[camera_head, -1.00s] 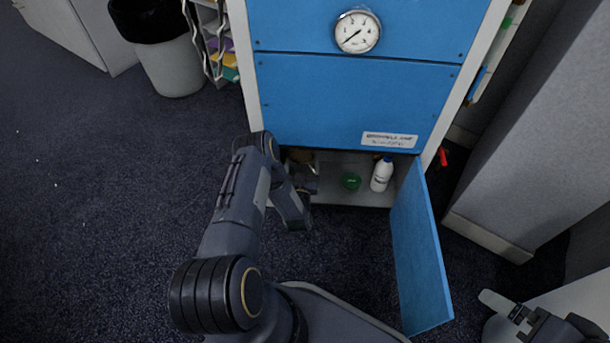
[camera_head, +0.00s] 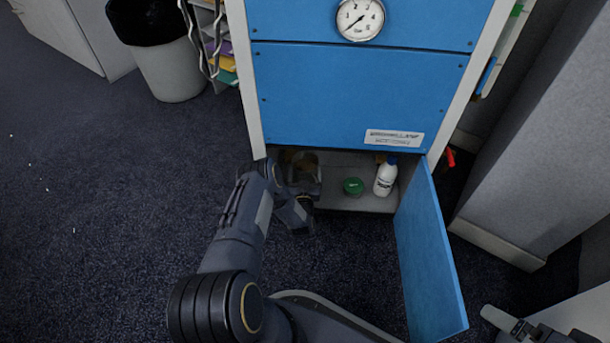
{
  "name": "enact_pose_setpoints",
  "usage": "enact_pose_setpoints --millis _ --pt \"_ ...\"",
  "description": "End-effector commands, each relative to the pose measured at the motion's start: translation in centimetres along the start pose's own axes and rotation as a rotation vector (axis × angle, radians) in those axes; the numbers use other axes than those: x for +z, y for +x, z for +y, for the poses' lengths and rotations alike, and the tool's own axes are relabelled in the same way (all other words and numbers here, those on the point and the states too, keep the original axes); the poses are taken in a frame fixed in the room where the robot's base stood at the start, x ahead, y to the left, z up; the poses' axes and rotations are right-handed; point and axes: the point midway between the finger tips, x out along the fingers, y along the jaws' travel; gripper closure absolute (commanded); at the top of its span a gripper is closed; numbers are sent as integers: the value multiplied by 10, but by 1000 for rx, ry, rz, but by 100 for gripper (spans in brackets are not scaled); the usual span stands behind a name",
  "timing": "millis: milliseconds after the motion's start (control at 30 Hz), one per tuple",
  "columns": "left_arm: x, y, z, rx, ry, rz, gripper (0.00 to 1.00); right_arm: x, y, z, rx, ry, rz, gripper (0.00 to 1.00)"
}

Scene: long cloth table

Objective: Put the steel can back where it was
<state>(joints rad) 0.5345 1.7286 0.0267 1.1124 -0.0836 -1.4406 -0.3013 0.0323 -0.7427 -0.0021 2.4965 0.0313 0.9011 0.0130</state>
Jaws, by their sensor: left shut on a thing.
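My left arm reaches from the bottom into the open lower compartment (camera_head: 340,203) of the blue cabinet. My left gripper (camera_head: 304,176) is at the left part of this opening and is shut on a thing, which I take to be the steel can. A small brownish, shiny patch shows at the gripper, but the can's outline is mostly hidden by my wrist and the shadow. I cannot tell whether it touches the shelf. My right gripper (camera_head: 510,322) shows only in part at the lower right, away from the cabinet; its jaws are unclear.
A green-lidded jar (camera_head: 353,187) and a white bottle (camera_head: 385,177) stand to the right of my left gripper in the compartment. The blue door (camera_head: 430,255) hangs open on the right. A gauge (camera_head: 360,18) sits above. A bin (camera_head: 165,60) stands at the left.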

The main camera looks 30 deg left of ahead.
Motion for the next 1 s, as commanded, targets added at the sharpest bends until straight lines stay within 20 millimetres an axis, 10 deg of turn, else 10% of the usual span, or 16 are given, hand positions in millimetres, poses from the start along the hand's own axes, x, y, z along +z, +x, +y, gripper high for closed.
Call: enact_pose_setpoints --millis 100,133,267,567,1000 --pt "2 0 0 0 0 3 56 0 0 0 0 0 0 0" --pt "3 0 0 0 0 -1 16 0 0 0 0 0 0 0" --pt "3 0 0 0 0 -1 0 0 0 0 0 0 0 0" --pt "-1 -2 0 0 0 -1 0 -1 -2 -1 0 0 0 0" --pt "-3 -88 0 1 0 -5 0 -18 -36 -16 0 0 0 0"
